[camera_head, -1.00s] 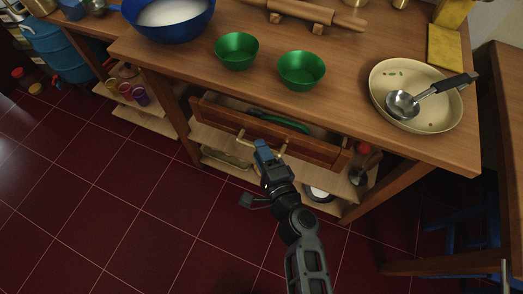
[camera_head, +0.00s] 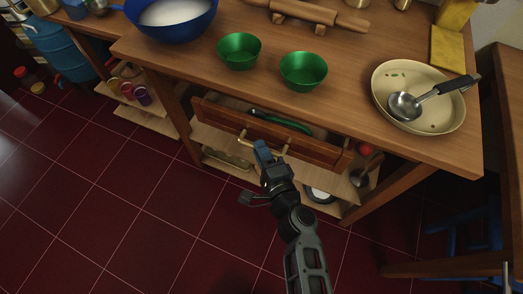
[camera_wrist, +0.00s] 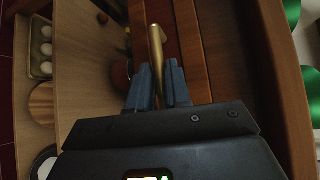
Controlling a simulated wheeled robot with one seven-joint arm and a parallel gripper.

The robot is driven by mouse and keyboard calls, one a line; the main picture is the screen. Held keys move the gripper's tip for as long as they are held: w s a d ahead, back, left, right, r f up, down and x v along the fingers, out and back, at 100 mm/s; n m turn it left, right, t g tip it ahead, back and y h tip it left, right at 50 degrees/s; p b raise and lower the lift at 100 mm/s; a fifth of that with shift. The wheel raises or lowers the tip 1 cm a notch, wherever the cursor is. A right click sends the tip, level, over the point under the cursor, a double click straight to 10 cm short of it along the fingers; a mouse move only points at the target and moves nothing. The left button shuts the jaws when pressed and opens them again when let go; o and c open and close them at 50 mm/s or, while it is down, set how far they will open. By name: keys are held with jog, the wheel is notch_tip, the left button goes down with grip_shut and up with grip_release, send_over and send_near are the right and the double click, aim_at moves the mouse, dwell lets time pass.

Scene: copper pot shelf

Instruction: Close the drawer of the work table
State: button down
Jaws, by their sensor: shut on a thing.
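The work table (camera_head: 356,113) has a wooden drawer (camera_head: 306,145) under its top. The drawer stands partly open, and a long green thing (camera_head: 281,122) shows inside it. A brass bar handle (camera_head: 243,137) is on the drawer front, and it also shows in the wrist view (camera_wrist: 157,45). My gripper (camera_head: 262,147) is at the middle of the handle. In the wrist view its blue fingers (camera_wrist: 160,82) sit on either side of the bar and are shut on it. The fingers hide part of the handle in the head view.
Two green bowls (camera_head: 303,70), a blue bowl (camera_head: 172,22), a rolling pin (camera_head: 318,14) and a pan (camera_head: 432,112) with a ladle are on the tabletop. A lower shelf (camera_head: 216,144) holds several items below the drawer. The red tiled floor in front is clear.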

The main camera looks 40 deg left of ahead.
jog(key=shift+w, duration=0.15)
jog(key=w+b, duration=0.1)
jog(key=w+a, duration=0.1)
jog(key=w, duration=0.1)
jog(key=shift+w+f+b, duration=0.15)
jog(key=shift+w+b, duration=0.15)
jog(key=shift+b, duration=0.1)
jog(key=shift+w+r, duration=0.2)
jog(key=shift+w, duration=0.15)
jog(key=c, duration=1.1)
grip_release()
jog(key=shift+c, duration=0.2)
jog(key=p, duration=0.1)
send_near(269, 139)
jog(key=shift+x, duration=1.1)
